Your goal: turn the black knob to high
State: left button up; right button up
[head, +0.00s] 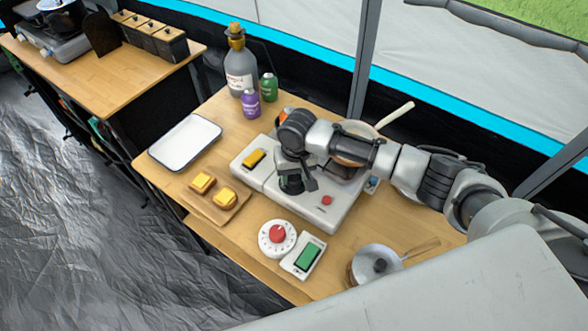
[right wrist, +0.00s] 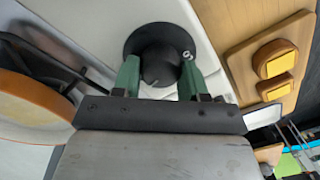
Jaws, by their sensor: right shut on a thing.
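My right gripper (head: 294,183) reaches down to the stove front from the right. In the right wrist view its green fingertips (right wrist: 159,80) are on either side of the knob, shut on it. In the head view the gripper largely hides the knob. My left gripper is not in view.
A yellow piece (head: 254,158) and a red button (head: 326,200) are also on the stove. A pan with a pale handle (head: 395,115) is behind my right arm. A red-dialled timer (head: 277,238), a green-screened device (head: 308,256) and a small pot (head: 376,263) stand in front.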

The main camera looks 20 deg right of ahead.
jog(key=n+p, duration=0.1)
jog(key=n, duration=0.1)
jog(key=shift+r+n+p, duration=0.15)
jog(key=shift+n+p, duration=0.25)
jog(key=n+p, duration=0.1)
jog(key=n, duration=0.1)
jog(key=shift+a+n, duration=0.1)
jog(key=shift+n, duration=0.3)
jog(key=n+p, duration=0.1)
jog(key=n, duration=0.4)
jog(key=shift+a, duration=0.1)
jog(key=shift+n+p, duration=0.3)
jog(key=shift+n, duration=0.1)
jog(key=o, duration=0.9)
jog(key=r, duration=0.3)
jog(key=r+b, duration=0.1)
jog(key=r, duration=0.6)
jog(key=shift+w+d+r, duration=0.2)
jog(key=shift+w+r, duration=0.05)
